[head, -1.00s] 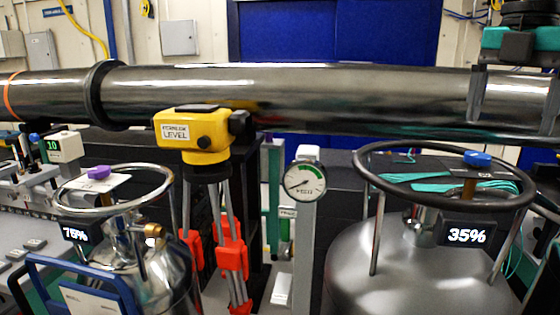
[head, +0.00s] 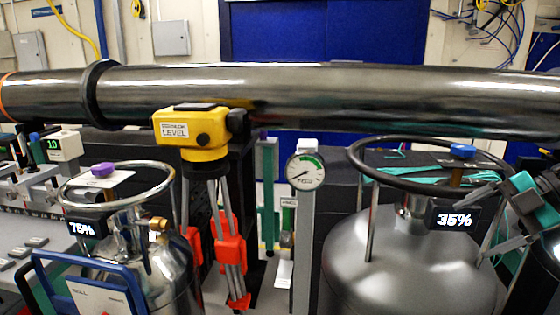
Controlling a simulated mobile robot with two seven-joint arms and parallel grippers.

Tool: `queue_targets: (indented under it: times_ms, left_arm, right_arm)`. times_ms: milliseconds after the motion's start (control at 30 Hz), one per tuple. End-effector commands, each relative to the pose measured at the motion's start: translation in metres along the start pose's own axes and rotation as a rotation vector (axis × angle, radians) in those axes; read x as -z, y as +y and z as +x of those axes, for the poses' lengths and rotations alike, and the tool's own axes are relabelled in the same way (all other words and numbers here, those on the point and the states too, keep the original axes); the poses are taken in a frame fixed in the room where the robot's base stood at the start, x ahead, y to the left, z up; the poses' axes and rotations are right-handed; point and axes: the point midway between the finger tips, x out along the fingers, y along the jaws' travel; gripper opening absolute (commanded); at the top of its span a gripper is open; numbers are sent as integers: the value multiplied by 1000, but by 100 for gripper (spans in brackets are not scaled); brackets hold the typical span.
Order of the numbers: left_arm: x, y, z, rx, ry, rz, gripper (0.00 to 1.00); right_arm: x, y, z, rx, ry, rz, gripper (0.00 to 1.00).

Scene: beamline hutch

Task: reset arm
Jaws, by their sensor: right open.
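My right gripper (head: 458,222) is at the right edge, a dark and teal hand with grey fingers pointing left. Its fingers are spread apart, and I see nothing between them except the background dewar and its display. It appears in front of the right side of the large silver dewar (head: 400,265) with the 35% display (head: 453,219). I cannot tell whether it touches the dewar. My left gripper is not in view.
A long metal beam pipe (head: 300,95) crosses the whole view. A yellow level (head: 195,130) stands on a tripod with red clamps (head: 230,250). A gauge post (head: 305,170) stands right of it. A smaller dewar with a 75% display (head: 83,229) is at left.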

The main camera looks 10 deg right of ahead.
Motion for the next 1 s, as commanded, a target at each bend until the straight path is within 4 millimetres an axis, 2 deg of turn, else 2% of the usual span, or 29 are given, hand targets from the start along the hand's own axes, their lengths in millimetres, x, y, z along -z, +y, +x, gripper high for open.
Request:
queue_targets:
  times_ms: [33,300,533,667,767,900,1000]
  left_arm:
    - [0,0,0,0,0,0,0]
    - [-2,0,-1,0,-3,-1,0]
    - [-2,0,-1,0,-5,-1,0]
    - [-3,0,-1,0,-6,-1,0]
    - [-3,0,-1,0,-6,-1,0]
    - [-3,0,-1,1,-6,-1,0]
    - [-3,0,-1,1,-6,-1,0]
  right_arm:
    - [-8,-16,14,-72,27,37,89]
    - [-37,-90,85,-423,54,251,89]
    - [-37,-156,151,-651,-4,510,89]
    - [-25,-192,190,-733,-56,680,89]
    - [-8,-218,222,-770,-97,819,89]
    - [25,-249,265,-780,-149,1021,89]
    - [53,-263,292,-763,-174,1152,89]
